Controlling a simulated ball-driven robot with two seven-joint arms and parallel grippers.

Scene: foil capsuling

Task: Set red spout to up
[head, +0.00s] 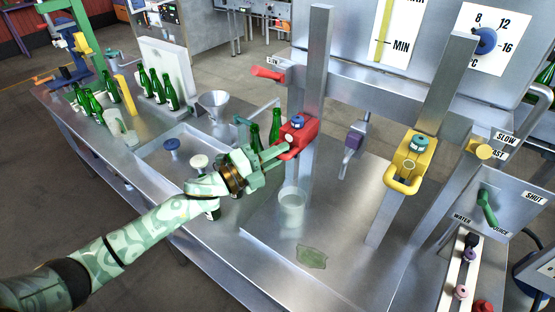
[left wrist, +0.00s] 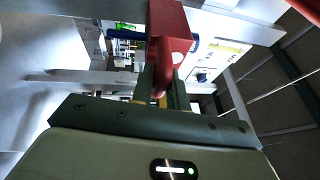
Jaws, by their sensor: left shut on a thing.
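The red spout (head: 297,136) is a red block with a blue knob on top, mounted on the left metal post. My left gripper (head: 277,152) reaches it from the lower left and is shut on its front red part. In the left wrist view the red spout (left wrist: 170,28) fills the top centre, and its narrow red part lies between the fingers of my left gripper (left wrist: 162,92). The fingers hide some of that part, so I cannot tell its exact tilt. My right gripper is not in view.
A yellow spout (head: 411,160) with a looped handle is on the right post. A clear cup (head: 291,198) and a green cloth-like patch (head: 311,257) are on the bench below. Green bottles (head: 170,92) and a funnel (head: 214,100) stand at left. The front bench is mostly clear.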

